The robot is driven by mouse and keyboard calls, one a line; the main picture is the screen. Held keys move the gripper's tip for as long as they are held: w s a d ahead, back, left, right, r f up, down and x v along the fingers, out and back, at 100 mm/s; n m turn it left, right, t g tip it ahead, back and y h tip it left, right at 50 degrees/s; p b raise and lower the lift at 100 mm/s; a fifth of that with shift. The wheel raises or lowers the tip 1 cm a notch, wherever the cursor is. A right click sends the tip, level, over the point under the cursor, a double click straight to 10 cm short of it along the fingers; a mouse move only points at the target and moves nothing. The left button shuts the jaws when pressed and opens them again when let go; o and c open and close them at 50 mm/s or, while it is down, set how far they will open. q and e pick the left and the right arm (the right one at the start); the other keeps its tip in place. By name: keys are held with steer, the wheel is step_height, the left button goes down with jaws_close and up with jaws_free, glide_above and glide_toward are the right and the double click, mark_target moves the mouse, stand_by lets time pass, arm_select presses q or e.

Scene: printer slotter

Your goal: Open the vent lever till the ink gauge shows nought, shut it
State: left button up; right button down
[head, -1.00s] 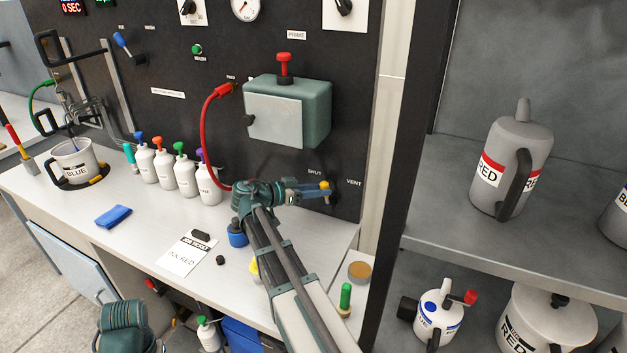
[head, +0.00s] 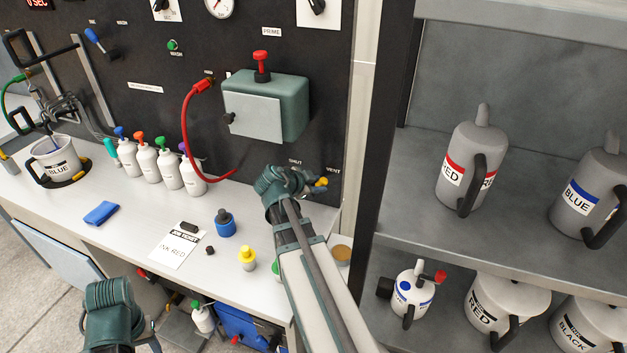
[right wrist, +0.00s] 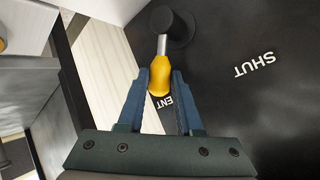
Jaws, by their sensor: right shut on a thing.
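The vent lever has a yellow handle (head: 321,182) on the black panel, beside the VENT label (head: 333,170). In the right wrist view the yellow handle (right wrist: 159,78) points from its dark pivot toward the partly covered VENT label and away from SHUT (right wrist: 254,65). My right gripper (right wrist: 162,82) is shut on the handle, one blue finger on each side. In the head view its wrist hides part of the lever. A round dial (head: 219,8) is cut by the top edge; its reading is too small to tell. My left wrist (head: 112,308) is low at left, its fingers unclear.
A green box (head: 268,105) with a red knob juts from the panel above my right wrist. A red hose (head: 187,130) hangs left of it. Bottles (head: 168,168) and a blue-capped pot (head: 225,223) stand on the bench. A shelf (head: 440,230) with jugs is at right.

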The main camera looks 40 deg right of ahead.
steer(key=shift+s+f, duration=0.15)
steer(key=shift+s, duration=0.05)
stand_by(0.3)
steer(key=c, duration=0.6)
jaws_free()
steer(key=shift+d, duration=0.1)
steer(key=shift+a+r+p, duration=0.3)
steer(key=shift+r+p, duration=0.05)
steer(key=shift+p, duration=0.05)
steer(key=p+v, duration=0.2)
steer(key=v, duration=0.2)
steer(key=p+v, duration=0.3)
steer(key=v, duration=0.1)
steer(key=p+v, duration=0.2)
steer(key=v, duration=0.3)
steer(key=shift+s+p, duration=0.3)
